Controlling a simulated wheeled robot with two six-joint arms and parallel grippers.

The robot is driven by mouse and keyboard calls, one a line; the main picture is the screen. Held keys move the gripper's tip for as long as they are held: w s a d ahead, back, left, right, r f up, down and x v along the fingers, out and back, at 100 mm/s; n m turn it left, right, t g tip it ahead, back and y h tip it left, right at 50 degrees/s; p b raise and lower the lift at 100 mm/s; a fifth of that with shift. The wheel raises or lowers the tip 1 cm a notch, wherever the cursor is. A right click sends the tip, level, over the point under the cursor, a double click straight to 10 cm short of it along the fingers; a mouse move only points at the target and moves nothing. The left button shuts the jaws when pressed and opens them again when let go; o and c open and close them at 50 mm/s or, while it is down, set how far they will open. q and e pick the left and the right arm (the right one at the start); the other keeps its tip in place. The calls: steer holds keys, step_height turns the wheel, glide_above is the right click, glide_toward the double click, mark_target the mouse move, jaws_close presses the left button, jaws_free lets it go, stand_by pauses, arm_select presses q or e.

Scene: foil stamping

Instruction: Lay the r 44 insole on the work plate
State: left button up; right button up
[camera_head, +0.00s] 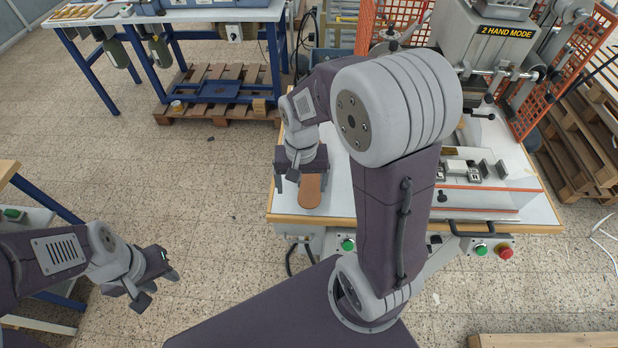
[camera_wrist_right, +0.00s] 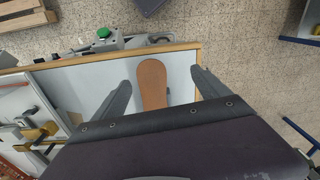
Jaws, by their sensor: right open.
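A brown insole (camera_head: 310,191) lies flat on the white tabletop near the left front of the press table. It also shows in the right wrist view (camera_wrist_right: 152,84), between and beyond my fingers. I cannot read a size mark on it. My right gripper (camera_head: 298,178) is above the insole's back end, jaws spread, and part of the insole is hidden beneath it. In its wrist view my right gripper (camera_wrist_right: 163,84) shows no contact with the insole. My left gripper (camera_head: 157,286) is open and empty over the floor. I cannot pick out the work plate with certainty.
The press (camera_head: 485,60) stands at the back right, with metal fixtures (camera_head: 465,172) in front. My right arm hides the table's middle. Brass-coloured clamps (camera_wrist_right: 38,137) show in the wrist view. Buttons (camera_head: 506,253) line the front. An orange guard (camera_head: 565,70) stands right.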

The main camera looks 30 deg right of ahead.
mark_target(309, 194)
steer(key=shift+m, duration=0.8)
steer(key=w+d, duration=0.1)
steer(key=d+f+p, duration=0.1)
steer(key=w+d+p, duration=0.1)
steer(key=shift+w+d+f, duration=0.25)
steer(key=shift+w+d, duration=0.05)
steer(key=shift+w, duration=0.05)
steer(key=shift+f, duration=0.35)
steer(key=shift+w+a+f, duration=0.1)
steer(key=shift+s+f+p, duration=0.2)
steer(key=shift+f+p, duration=0.05)
steer(key=shift+p, duration=0.2)
steer(key=f, duration=0.2)
steer(key=f+p, duration=0.1)
steer(key=f, duration=0.1)
steer(key=shift+s, duration=0.35)
steer(key=shift+w+f, duration=0.15)
steer(key=shift+f, duration=0.2)
arm_select(q)
steer(key=r, duration=0.5)
steer(key=shift+s+a, duration=0.25)
